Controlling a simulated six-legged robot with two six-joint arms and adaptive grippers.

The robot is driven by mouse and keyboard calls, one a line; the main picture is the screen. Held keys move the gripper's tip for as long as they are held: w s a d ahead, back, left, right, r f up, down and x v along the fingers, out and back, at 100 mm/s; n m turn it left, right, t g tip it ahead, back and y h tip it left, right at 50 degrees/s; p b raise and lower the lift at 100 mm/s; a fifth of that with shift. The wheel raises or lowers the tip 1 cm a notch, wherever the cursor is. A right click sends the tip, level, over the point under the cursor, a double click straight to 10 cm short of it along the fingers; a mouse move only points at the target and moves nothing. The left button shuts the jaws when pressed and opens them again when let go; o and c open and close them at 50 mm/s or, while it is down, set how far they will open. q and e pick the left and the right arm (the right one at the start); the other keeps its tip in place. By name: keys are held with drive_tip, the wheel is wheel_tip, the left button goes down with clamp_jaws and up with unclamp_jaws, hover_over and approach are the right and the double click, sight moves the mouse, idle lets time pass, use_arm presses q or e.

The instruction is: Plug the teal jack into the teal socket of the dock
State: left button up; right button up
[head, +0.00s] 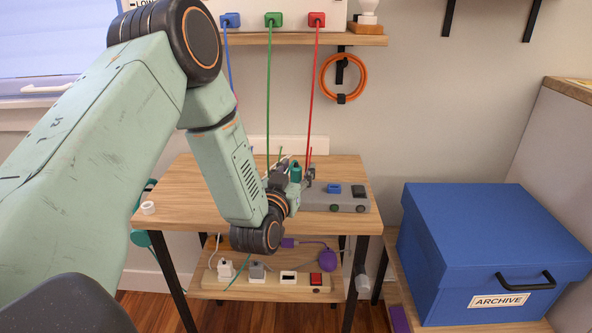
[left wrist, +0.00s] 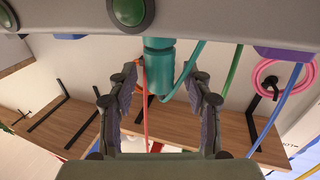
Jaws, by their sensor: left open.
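The grey dock (head: 335,199) sits on the wooden table, with a blue piece on its top. In the left wrist view the dock's edge (left wrist: 220,28) crosses the top. My left gripper (head: 298,183) is at the dock. In the wrist view its fingers (left wrist: 162,82) are open, one on each side of the jack, apart from it.
Blue, green and red cables hang from plugs on the upper shelf (head: 345,40). A power strip (head: 265,286) with plugs lies on the lower shelf. A blue archive box (head: 490,240) stands right.

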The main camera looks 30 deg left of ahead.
use_arm(q)
drive_tip(key=shift+s+f, duration=0.1)
drive_tip(key=shift+f, duration=0.05)
drive_tip(key=v, duration=1.2)
drive_tip(key=s+d+f+m+g+h, duration=0.15)
drive_tip(key=s+d+f+g, duration=0.3)
drive_tip(key=f, duration=0.55)
drive_tip(key=s+d+f+m+g+h, duration=0.1)
drive_tip(key=s+d+f+g+h, duration=0.2)
drive_tip(key=s+f+g, duration=0.5)
drive_tip(key=s+d+f+g, duration=0.1)
drive_tip(key=s+f, duration=0.3)
drive_tip(key=s, duration=0.4)
drive_tip(key=s+d+f+g, duration=0.2)
drive_tip(key=s+f+g, duration=0.2)
drive_tip(key=s, duration=0.4)
drive_tip(key=shift+f, duration=0.7)
drive_tip(key=shift+w, duration=0.1)
drive_tip(key=shift+c, duration=0.4)
